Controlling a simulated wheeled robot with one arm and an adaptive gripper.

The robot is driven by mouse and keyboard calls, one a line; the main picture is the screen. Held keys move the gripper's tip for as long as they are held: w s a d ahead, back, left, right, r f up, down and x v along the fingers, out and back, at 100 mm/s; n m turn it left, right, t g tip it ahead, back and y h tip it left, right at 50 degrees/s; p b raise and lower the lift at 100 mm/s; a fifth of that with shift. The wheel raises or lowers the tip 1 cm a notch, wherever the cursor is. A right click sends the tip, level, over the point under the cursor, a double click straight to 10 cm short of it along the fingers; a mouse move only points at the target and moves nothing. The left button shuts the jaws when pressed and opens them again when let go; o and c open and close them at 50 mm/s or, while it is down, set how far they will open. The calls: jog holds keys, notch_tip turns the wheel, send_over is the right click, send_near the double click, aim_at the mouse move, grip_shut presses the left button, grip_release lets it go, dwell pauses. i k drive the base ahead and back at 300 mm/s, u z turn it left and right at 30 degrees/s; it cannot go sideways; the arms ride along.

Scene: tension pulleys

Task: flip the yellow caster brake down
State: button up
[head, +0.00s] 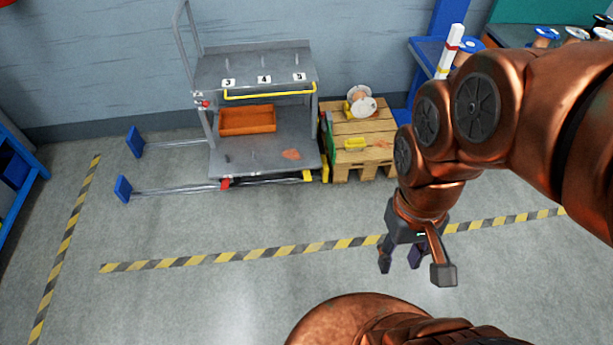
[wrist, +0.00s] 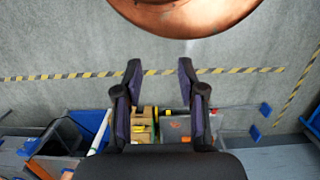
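A grey metal cart (head: 262,158) stands against the back wall in the head view. The yellow caster brake (head: 307,176) is a small yellow piece low at the cart's front right corner. It is too small to tell whether it is up or down. A red piece (head: 225,184) sits low at the front left corner. My gripper (head: 399,266) hangs over open floor, in front and to the right of the cart, well apart from the brake. In the wrist view my gripper (wrist: 160,70) has its two fingers spread with nothing between them.
A wooden pallet stack (head: 362,145) with a white spool (head: 362,106) stands just right of the cart. An orange bin (head: 247,121) is on the cart. Two rails with blue end blocks (head: 123,188) extend left. The floor in front is clear, with striped tape (head: 240,255).

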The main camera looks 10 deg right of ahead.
aim_at(306, 174)
jog(key=u, duration=0.3)
jog(key=i, duration=0.9)
jog(key=u, duration=0.45)
